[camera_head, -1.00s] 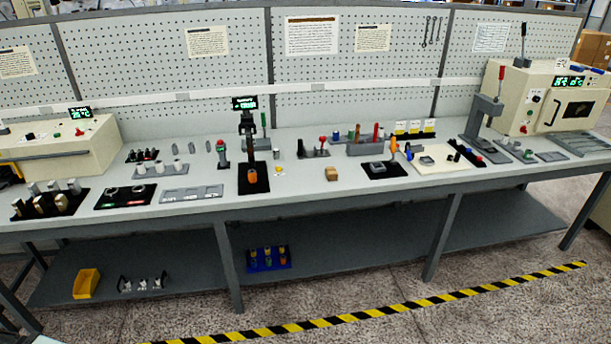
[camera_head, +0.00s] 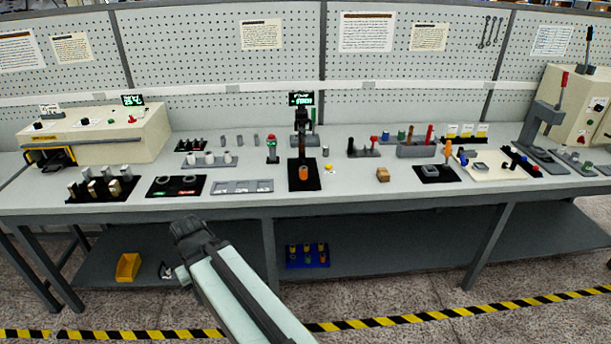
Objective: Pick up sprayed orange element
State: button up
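An orange cylindrical element (camera_head: 304,172) stands upright on a black base plate (camera_head: 305,186) near the middle of the workbench. A dark upright stand with a green-lit display (camera_head: 301,99) rises right behind it. A second orange item (camera_head: 447,150) stands farther right, by a small black-based fixture. My arm enters from the bottom, and its dark end with my gripper (camera_head: 187,228) is in front of the bench's front edge, to the left of and nearer than the orange element. The fingers are too small and dark to tell open from shut.
A beige machine (camera_head: 95,139) stands at the bench's left end. A wooden block (camera_head: 383,174) and a black plate with two round recesses (camera_head: 176,186) flank the middle. A lower shelf holds a yellow bin (camera_head: 128,267) and a blue rack (camera_head: 307,256).

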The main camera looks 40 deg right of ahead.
aim_at(304, 170)
jog(key=z, duration=0.1)
jog(key=i, duration=1)
jog(key=u, duration=0.05)
